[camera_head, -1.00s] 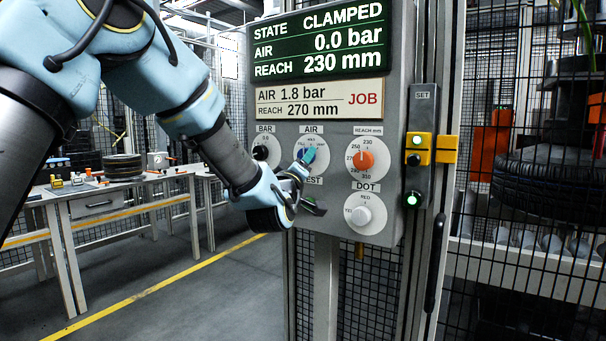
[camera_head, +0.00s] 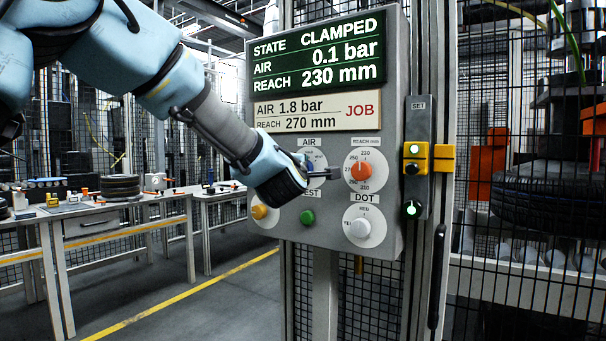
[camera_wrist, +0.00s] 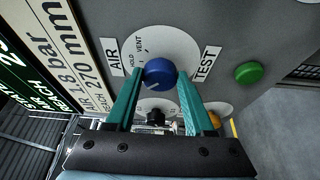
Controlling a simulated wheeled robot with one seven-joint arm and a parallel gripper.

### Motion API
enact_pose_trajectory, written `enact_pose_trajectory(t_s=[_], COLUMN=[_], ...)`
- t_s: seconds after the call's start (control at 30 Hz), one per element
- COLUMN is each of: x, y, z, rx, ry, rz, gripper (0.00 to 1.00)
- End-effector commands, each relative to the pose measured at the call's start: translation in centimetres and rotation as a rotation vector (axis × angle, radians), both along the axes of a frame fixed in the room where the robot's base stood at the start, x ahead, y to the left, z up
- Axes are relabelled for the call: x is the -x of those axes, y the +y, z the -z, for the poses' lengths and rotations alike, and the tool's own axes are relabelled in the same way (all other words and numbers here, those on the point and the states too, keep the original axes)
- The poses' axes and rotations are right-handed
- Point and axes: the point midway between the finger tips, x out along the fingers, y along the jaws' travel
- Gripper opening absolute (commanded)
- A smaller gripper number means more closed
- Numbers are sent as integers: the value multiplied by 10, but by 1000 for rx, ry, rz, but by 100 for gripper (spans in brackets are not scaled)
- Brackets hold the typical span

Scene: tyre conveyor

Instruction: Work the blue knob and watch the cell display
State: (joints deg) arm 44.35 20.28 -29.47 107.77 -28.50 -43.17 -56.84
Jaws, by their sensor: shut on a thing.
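The blue knob (camera_wrist: 159,72) sits on the white AIR dial (camera_wrist: 140,45) in the wrist view. My gripper (camera_wrist: 160,78) has one teal finger on each side of it and is shut on it. In the head view my gripper (camera_head: 312,172) is at the AIR dial (camera_head: 316,157) and hides most of the knob. I cannot tell the knob's exact setting. The cell display (camera_head: 318,54) reads STATE CLAMPED, AIR 0.1 bar, REACH 230 mm. The job card (camera_head: 318,109) below it reads AIR 1.8 bar, REACH 270 mm.
The orange reach knob (camera_head: 362,171) is close to the right of my gripper. A green TEST button (camera_head: 307,217), a white DOT knob (camera_head: 360,228) and a yellow knob (camera_head: 259,211) sit lower. My arm hides the BAR gauge. A SET box (camera_head: 417,160) stands at right.

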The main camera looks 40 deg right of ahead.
Motion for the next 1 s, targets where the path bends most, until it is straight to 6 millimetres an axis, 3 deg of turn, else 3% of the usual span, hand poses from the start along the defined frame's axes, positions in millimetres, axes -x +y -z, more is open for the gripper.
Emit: enact_pose_trajectory(t_s=[0.57,0.6,0.87,1.0], x=[-1,-1,-1,0], y=[0,0,0,0], z=[0,0,0,0], rx=[8,8,8,8], ry=[35,35,34,34], rz=[-1,-1,-1,-1], gripper=[0,54,83,83])
